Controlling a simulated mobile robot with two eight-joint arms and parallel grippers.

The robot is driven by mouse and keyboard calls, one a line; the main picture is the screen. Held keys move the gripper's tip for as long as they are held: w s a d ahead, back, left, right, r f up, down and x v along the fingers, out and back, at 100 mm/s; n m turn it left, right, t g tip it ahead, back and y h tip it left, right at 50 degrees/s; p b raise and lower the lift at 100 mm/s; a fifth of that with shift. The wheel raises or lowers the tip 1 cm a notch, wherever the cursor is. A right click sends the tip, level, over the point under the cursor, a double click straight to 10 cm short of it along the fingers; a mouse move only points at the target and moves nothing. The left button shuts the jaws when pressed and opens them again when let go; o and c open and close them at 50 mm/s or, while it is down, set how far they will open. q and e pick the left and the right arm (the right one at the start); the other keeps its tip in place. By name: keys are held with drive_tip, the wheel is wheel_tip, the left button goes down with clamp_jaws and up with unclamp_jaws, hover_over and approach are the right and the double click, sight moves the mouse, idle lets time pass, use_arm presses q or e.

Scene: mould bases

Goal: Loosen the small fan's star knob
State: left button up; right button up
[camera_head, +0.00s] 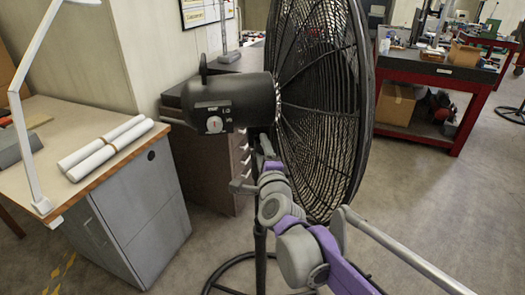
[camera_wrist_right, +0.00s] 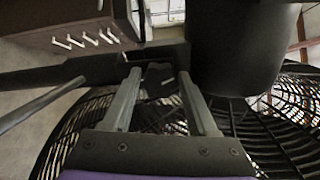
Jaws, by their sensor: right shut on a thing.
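The black fan has a round wire cage (camera_head: 322,95), a motor housing (camera_head: 245,100) with a pale dial, and a pole on a ring base (camera_head: 232,290). In the right wrist view the housing (camera_wrist_right: 235,50) is at upper right. My right gripper (camera_head: 266,145) reaches up to the bracket under the housing, beside the cage. In the right wrist view my right gripper's fingers (camera_wrist_right: 160,76) are shut on a small dark piece (camera_wrist_right: 158,74), apparently the star knob. Its star shape is not clear there, and it is hidden in the head view. My left gripper is not in view.
A desk (camera_head: 100,150) with white paper rolls (camera_head: 105,148) and a lamp (camera_head: 28,120) stands at left. A drawer cabinet (camera_head: 205,165) is behind the fan. A red workbench (camera_head: 440,75) stands at the back right. The floor between fan and workbench is clear.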

drive_tip(key=n+b, duration=0.1)
drive_tip(key=n, duration=0.5)
drive_tip(key=shift+f, duration=0.2)
drive_tip(key=n+b, duration=0.1)
drive_tip(key=n, duration=0.6)
idle(0.5)
drive_tip(key=o, duration=1.4)
